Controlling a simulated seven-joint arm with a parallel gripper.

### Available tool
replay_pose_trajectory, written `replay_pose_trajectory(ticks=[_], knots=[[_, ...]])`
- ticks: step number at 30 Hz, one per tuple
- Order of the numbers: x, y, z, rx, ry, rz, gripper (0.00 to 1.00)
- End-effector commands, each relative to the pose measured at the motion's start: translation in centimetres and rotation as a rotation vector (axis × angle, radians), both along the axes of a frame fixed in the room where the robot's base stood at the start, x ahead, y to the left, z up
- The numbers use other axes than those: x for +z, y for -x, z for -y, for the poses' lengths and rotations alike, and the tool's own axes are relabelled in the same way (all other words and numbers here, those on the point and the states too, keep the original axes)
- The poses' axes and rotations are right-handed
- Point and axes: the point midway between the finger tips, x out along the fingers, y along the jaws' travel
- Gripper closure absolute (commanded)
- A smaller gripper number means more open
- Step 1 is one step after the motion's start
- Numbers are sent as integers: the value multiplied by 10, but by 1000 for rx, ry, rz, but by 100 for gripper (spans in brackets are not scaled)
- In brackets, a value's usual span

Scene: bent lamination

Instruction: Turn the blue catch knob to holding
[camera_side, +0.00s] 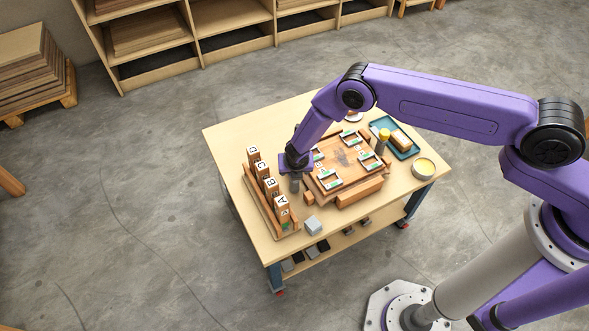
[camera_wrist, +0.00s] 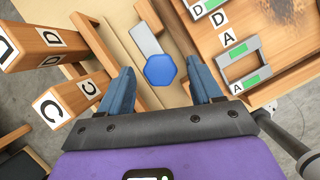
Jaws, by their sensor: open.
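The blue catch knob (camera_wrist: 160,70) is a hexagonal cap in the wrist view, seen from above. A grey metal plate (camera_wrist: 146,38) extends from it toward the top of the picture. My gripper (camera_wrist: 161,66) is open, with one blue-grey finger on each side of the knob and visible gaps between. I cannot tell how far above the knob the fingertips are. In the side view my gripper (camera_side: 294,182) is low over the table, between the lettered blocks and the wooden board. The knob is not discernible there.
Upright lettered blocks (camera_side: 271,187) stand in a rack left of my gripper. The wooden board (camera_side: 346,162) with several green-marked frames lies to the right. A grey cube (camera_side: 313,226), a teal tray (camera_side: 405,150) and a round tin (camera_side: 423,168) are also on the table (camera_side: 235,130).

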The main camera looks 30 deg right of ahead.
Motion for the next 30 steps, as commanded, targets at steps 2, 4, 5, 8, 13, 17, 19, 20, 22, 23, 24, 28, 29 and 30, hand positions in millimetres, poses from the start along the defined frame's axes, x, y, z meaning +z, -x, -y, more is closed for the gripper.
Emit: replay_pose_trajectory(ticks=[2,4,5,8,13,17,19,20,22,23,24,28,29,30], knots=[[-4,-1,1,0,0,0,36],[-6,-2,1,0,0,0,36],[-7,-2,1,0,-1,0,36],[-7,-3,1,1,-1,0,36],[-7,-3,1,1,-1,0,36],[-7,-3,1,1,-1,0,68],[-7,-3,1,0,-1,0,91],[-7,-3,1,0,-1,0,91],[-7,-3,1,0,-1,0,91],[-7,-3,1,0,-1,0,91],[-7,-3,1,-2,-1,0,91],[-7,-3,0,-21,-1,0,91],[-7,-3,0,-30,-1,1,91],[-7,-3,0,-44,-2,1,91]])
